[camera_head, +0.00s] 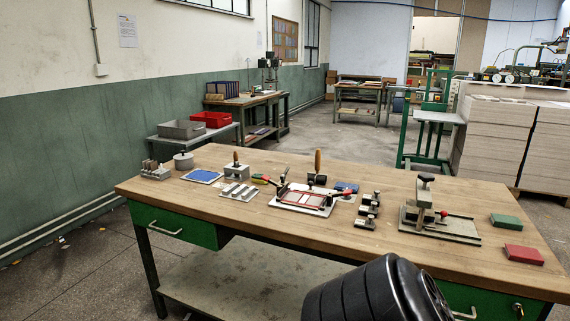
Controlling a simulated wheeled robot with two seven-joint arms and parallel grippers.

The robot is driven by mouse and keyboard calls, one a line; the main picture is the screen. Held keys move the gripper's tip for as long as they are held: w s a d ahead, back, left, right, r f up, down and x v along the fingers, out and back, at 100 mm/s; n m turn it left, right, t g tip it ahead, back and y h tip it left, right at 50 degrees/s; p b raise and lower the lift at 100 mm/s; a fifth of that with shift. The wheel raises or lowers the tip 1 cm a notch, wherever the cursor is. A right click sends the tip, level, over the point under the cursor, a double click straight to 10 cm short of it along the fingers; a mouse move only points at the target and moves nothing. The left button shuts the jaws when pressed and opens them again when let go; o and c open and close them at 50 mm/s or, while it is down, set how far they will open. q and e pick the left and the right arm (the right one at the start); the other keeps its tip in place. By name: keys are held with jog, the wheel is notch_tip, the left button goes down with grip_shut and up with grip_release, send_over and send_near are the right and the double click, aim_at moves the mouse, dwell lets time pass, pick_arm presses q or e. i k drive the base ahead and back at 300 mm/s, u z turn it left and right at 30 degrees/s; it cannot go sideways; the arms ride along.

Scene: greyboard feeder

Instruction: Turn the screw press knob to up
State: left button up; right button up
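What looks like the screw press (421,213) stands upright on a grey base plate (455,231) at the right part of the wooden workbench. A dark knob (426,178) sits at its top, and a small red ball (443,213) shows low on its right side. The knob's exact setting is too small to tell. Neither of my grippers is in view, and nothing touches the press.
The workbench (330,245) also carries a red-framed fixture (303,198), small black clamps (368,210), a green block (506,220) and a red block (523,254). A black ribbed part of mine (375,293) rises before the front edge. Bare wood surrounds the press.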

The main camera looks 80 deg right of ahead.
aim_at(426, 177)
jog(key=u, duration=0.05)
jog(key=k, duration=1.8)
jog(key=z, duration=0.95)
